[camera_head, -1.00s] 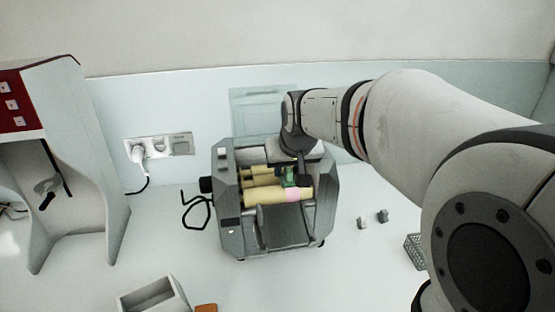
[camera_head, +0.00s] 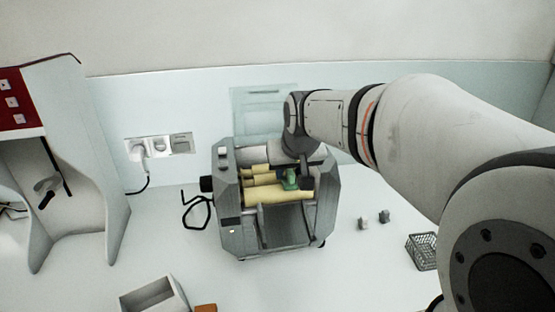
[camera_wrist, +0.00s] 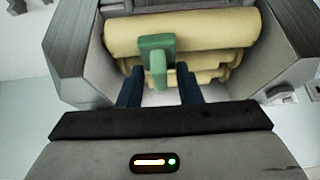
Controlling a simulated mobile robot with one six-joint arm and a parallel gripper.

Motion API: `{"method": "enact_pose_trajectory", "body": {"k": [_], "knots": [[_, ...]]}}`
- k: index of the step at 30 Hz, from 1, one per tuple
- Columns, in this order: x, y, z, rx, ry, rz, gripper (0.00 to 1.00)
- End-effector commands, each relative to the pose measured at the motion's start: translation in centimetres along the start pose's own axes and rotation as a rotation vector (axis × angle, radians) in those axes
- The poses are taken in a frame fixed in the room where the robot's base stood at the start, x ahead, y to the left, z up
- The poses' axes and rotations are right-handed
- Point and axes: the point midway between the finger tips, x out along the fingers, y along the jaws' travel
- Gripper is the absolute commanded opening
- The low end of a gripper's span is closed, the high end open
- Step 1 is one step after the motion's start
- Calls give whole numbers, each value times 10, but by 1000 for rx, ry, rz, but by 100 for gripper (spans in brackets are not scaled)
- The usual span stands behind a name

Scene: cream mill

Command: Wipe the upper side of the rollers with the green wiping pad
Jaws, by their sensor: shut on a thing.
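The green wiping pad (camera_head: 290,181) is held in my gripper (camera_wrist: 158,85), its fingers shut on the pad's stem. The pad (camera_wrist: 156,42) also shows in the wrist view, over the lower edge of the large roller. The cream-yellow rollers (camera_head: 268,194) lie side by side in the grey mill (camera_head: 231,232); the large roller (camera_wrist: 200,32) and parts of narrower ones show in the wrist view. The pad is over the rollers, toward their right end in the head view. Whether it touches them cannot be told. My gripper partly hides the right ends.
A wire basket (camera_head: 421,250) and two small grey pieces (camera_head: 363,223) are right of the mill. A grey open box (camera_head: 152,298) and an orange block (camera_head: 205,308) lie at the front left. A black cable (camera_head: 197,211) lies left of the mill. A white-and-red machine (camera_head: 85,165) stands far left.

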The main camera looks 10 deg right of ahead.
Motion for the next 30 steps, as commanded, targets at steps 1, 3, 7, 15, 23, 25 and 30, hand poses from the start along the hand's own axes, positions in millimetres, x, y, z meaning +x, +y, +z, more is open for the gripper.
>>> {"method": "enact_pose_trajectory", "body": {"k": [1,3,7,15,23,25,30], "knots": [[0,0,4,0,-2,0,7],[-1,0,4,0,-3,0,7],[-2,0,4,0,-2,0,7],[-12,0,-2,0,0,0,7],[-36,0,-16,0,2,0,7],[-42,0,-20,0,2,0,7],[-56,-1,-28,0,1,0,7]]}}
